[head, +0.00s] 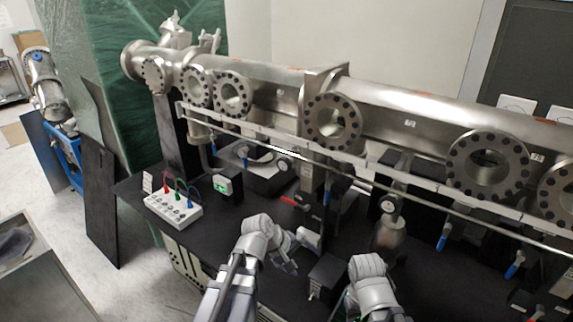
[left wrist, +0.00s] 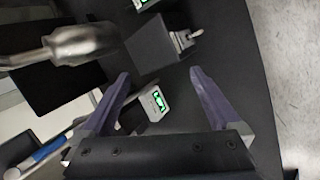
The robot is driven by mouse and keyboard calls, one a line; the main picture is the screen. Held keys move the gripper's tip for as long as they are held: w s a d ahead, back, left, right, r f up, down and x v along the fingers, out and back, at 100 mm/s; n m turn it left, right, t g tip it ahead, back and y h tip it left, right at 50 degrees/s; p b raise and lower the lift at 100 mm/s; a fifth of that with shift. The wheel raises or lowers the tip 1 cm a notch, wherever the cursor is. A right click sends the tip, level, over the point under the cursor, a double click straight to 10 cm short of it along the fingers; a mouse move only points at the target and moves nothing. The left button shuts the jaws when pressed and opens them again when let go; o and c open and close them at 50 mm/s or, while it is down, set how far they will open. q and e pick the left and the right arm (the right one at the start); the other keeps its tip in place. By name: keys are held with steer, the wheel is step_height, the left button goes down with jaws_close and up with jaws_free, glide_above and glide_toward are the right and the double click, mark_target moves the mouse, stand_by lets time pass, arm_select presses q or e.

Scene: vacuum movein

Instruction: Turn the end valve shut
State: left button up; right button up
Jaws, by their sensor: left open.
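A steel pipe (head: 410,100) with several round flanges runs across the head view. Several blue handles hang below it, one at the left (head: 213,148) and one at the lower right (head: 515,264), and a red handle (head: 287,201) sits near the middle. I cannot tell which is the end valve. My left gripper (head: 291,254) is open and empty above the black table, apart from these handles. In the left wrist view its spread fingers (left wrist: 162,80) frame a small green-lit display (left wrist: 154,105) beyond them, and a blue handle (left wrist: 50,150) shows at lower left. My right gripper is not visible, only its wrist.
The black table (head: 140,188) carries a white box with colored leads (head: 172,207), a green-lit box (head: 226,185) and a black box with a switch (head: 326,276). A metal rounded body (head: 388,236) stands near my right wrist. A long thin rail crosses in front of the pipe.

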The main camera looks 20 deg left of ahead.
arm_select(q)
steer(key=w+a+r+n+t+h, duration=0.2)
steer(key=w+r+n+t, duration=0.2)
steer(key=w+r+n, duration=0.3)
steer(key=n+t+y, duration=0.1)
steer(key=n+t, duration=0.7)
steer(key=n, duration=1)
glide_toward(283, 166)
steer(key=w, duration=0.3)
steer(key=shift+d+x, duration=0.2)
steer(key=shift+x, duration=1.8)
steer(key=shift+d+x, duration=0.2)
steer(key=shift+x, duration=1.85)
steer(key=shift+s, duration=0.2)
steer(key=shift+c, duration=0.3)
steer(key=c, duration=1.3)
